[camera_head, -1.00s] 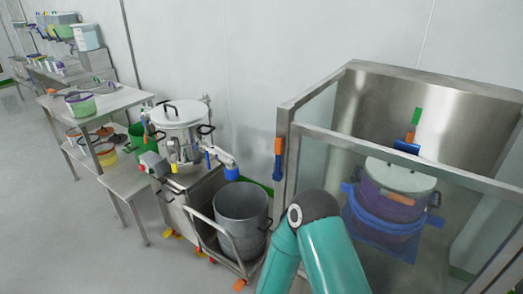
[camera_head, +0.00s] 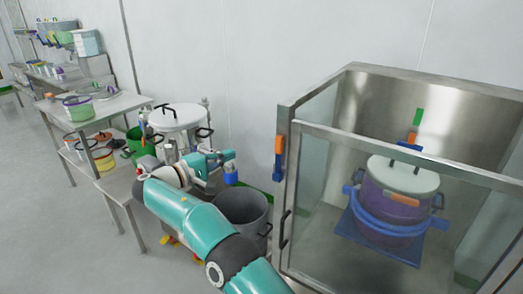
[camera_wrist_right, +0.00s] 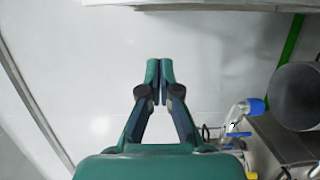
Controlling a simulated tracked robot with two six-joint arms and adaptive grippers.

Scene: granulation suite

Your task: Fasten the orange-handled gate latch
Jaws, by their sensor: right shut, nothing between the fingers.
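The gate latch, with its orange handle (camera_head: 279,146) above a blue lower part (camera_head: 277,170), sits upright on the left front post of a metal-framed glass enclosure (camera_head: 350,130). The glazed gate (camera_head: 330,200) stands at the front of this enclosure; I cannot tell whether the latch is engaged. My right gripper (camera_head: 227,157) is left of the latch, apart from it, in front of the steel vessel. In the right wrist view its fingertips (camera_wrist_right: 160,72) are together with nothing between them. The latch is not in the wrist view. My left gripper is not in view.
A lidded purple drum (camera_head: 395,200) stands inside the enclosure. A grey bin (camera_head: 243,207) and a lidded steel vessel (camera_head: 175,117) stand left of it, partly behind my right arm. A steel table (camera_head: 110,104) is farther left. Open floor lies at lower left.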

